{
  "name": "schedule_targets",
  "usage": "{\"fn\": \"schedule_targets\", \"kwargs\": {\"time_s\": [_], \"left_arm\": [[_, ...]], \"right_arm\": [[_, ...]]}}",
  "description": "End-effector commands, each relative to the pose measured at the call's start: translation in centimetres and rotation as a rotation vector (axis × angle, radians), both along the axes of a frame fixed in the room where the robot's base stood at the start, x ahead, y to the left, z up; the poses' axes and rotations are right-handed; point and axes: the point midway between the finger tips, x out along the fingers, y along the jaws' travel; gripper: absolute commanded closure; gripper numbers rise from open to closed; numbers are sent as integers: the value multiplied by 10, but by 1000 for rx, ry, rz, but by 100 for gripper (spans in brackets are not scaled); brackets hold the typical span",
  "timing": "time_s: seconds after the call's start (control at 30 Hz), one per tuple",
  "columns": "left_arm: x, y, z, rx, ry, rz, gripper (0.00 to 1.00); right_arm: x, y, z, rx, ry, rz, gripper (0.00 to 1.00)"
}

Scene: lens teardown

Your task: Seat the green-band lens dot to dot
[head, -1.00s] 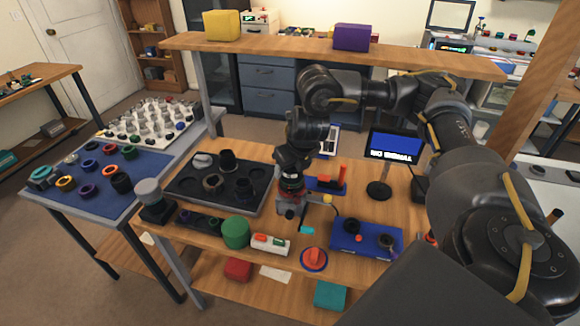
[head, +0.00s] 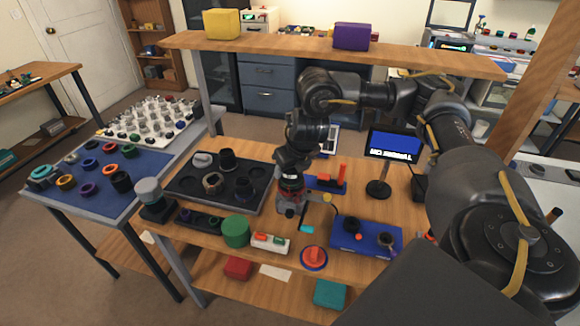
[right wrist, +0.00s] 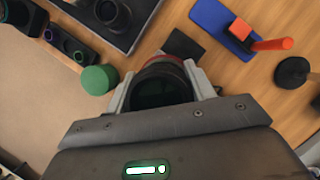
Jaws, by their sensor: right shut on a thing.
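My right gripper (head: 289,207) is above the wooden bench, between the dark tray and the blue block. In the right wrist view its fingers (right wrist: 158,73) are shut around a dark round barrel (right wrist: 162,88) with a reddish far edge. The barrel's front and any dot are hidden. A small green-ringed piece (head: 215,223) sits in a dark narrow holder (head: 200,220); its green ring (right wrist: 47,35) shows in the right wrist view too. I cannot tell whether it is the green-band lens. No alignment dots can be made out. My left gripper is not in view.
A dark tray (head: 184,190) with black barrels stands left of the gripper. A green cylinder (head: 236,232), a red-and-blue round piece (head: 314,257) and a blue block (head: 350,246) stand near the front edge. A small screen (head: 394,145) stands at right.

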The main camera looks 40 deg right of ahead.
Motion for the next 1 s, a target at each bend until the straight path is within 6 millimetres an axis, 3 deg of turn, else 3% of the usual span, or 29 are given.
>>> {"fn": "schedule_targets", "kwargs": {"time_s": [1.0], "left_arm": [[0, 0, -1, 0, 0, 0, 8]], "right_arm": [[0, 0, -6, 0, -1, 0, 78]]}}
